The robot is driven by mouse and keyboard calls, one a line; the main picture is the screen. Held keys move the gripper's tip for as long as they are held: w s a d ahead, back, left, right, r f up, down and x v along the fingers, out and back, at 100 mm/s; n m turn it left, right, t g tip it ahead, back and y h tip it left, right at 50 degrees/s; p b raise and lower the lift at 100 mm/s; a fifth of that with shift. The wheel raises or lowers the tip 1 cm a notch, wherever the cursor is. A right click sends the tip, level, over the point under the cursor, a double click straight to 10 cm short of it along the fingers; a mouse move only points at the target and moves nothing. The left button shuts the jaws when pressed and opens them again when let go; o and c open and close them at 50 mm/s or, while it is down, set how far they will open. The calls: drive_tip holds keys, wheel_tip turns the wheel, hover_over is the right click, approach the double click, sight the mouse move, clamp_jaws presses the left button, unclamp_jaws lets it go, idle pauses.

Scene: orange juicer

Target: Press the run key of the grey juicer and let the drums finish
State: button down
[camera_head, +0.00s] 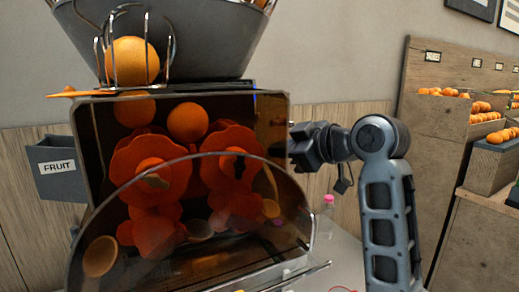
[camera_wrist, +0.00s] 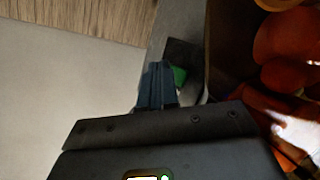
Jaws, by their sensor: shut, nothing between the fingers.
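The grey juicer (camera_head: 185,40) fills the left and middle of the head view, with a hopper on top and a dark window. Behind the window are orange drums (camera_head: 232,140) and several oranges. My gripper (camera_head: 293,151) is at the juicer's right side, fingers pointing left towards it. In the wrist view my gripper's fingers (camera_wrist: 157,68) are together and empty. A green key (camera_wrist: 180,75) on a dark panel shows just right of the fingertips, partly hidden by them. I cannot tell whether they touch it.
A whole orange (camera_head: 132,60) sits in the wire feeder. A grey bin marked FRUIT (camera_head: 62,168) is at the left. A bottle with a pink cap (camera_head: 328,201) stands on the counter below my arm. Wooden shelves with orange crates (camera_head: 440,115) stand at the right.

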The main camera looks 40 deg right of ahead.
drive_tip(key=shift+w+a, duration=0.15)
drive_tip(key=shift+w+a, duration=0.15)
idle(0.4)
drive_tip(key=shift+w+a, duration=0.35)
idle(0.8)
idle(0.3)
drive_tip(key=shift+s+d+p, duration=0.35)
drive_tip(key=shift+s+d, duration=0.25)
drive_tip(key=shift+s, duration=0.05)
drive_tip(key=shift+d, duration=0.1)
drive_tip(key=shift+s+d, duration=1.65)
drive_tip(key=shift+s, duration=0.15)
